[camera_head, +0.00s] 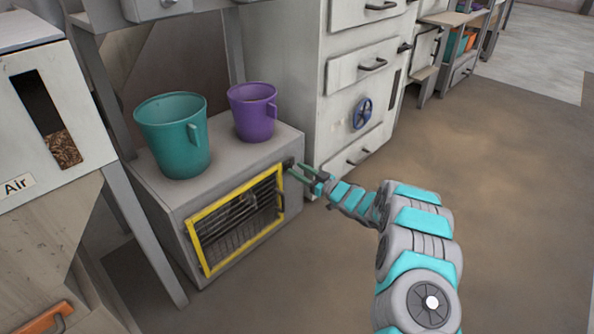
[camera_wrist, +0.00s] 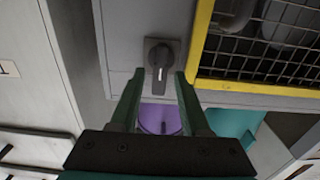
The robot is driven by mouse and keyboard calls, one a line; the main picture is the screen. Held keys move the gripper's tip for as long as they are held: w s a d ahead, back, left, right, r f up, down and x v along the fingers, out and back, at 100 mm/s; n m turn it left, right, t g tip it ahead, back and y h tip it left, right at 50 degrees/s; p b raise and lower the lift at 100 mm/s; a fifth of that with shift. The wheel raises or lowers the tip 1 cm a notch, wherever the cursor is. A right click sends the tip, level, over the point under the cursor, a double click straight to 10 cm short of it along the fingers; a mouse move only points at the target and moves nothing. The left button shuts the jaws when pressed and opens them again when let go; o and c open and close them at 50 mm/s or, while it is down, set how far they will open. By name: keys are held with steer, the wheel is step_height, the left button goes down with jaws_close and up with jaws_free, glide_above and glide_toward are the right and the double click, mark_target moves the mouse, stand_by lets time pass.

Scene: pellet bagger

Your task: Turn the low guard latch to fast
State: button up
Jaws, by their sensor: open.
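The low guard latch (camera_wrist: 160,58) is a dark rotary knob with a white mark on a grey plate. In the wrist view its handle and mark lie roughly up and down the picture. In the head view the latch (camera_head: 289,163) is small and partly hidden by my fingertips. It sits beside the upper right corner of the yellow-framed mesh guard (camera_head: 191,235), which also shows in the wrist view (camera_wrist: 201,45). My gripper (camera_head: 297,173) is open, its two green fingers pointing at the latch. In the wrist view the fingertips (camera_wrist: 159,77) lie either side of the knob's lower end; contact is not clear.
A teal mug (camera_head: 172,140) and a purple mug (camera_head: 252,112) stand on top of the grey box (camera_head: 225,163) above the guard. A white cabinet (camera_head: 343,100) with handles and a blue handwheel (camera_head: 362,113) stands just right. The brown floor (camera_head: 500,180) is open to the right.

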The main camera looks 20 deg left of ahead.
steer(key=shift+w+a, duration=0.25)
steer(key=shift+a, duration=0.3)
steer(key=shift+c, duration=0.3)
jaws_close()
